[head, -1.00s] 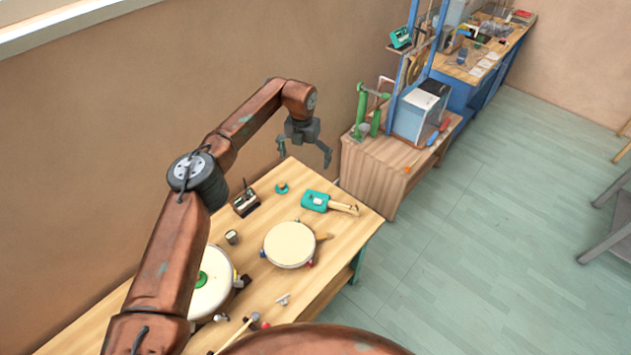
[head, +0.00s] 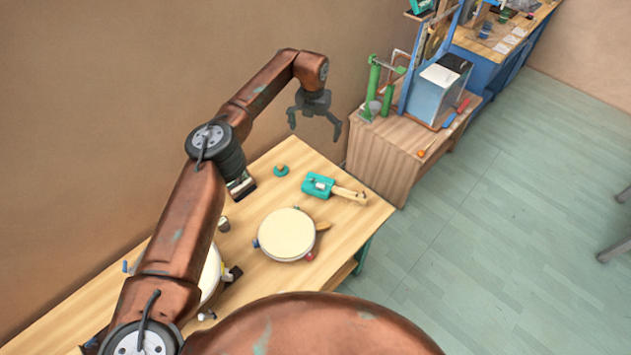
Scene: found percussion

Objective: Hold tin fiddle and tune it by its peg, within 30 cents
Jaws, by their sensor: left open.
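The tin fiddle (head: 319,186), a teal tin body with a light wooden neck pointing right, lies on the wooden table near its far right end. Its peg is too small to make out. My left gripper (head: 314,132) hangs open and empty, fingers pointing down. In the picture it is above the fiddle, apart from it. My right gripper is not in view.
A round cream drum (head: 287,234) lies in front of the fiddle. A small teal round piece (head: 281,170) lies left of the fiddle. A dark box (head: 241,187) and a small cup (head: 224,224) stand further left. A wooden cabinet (head: 388,165) with green tools stands behind.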

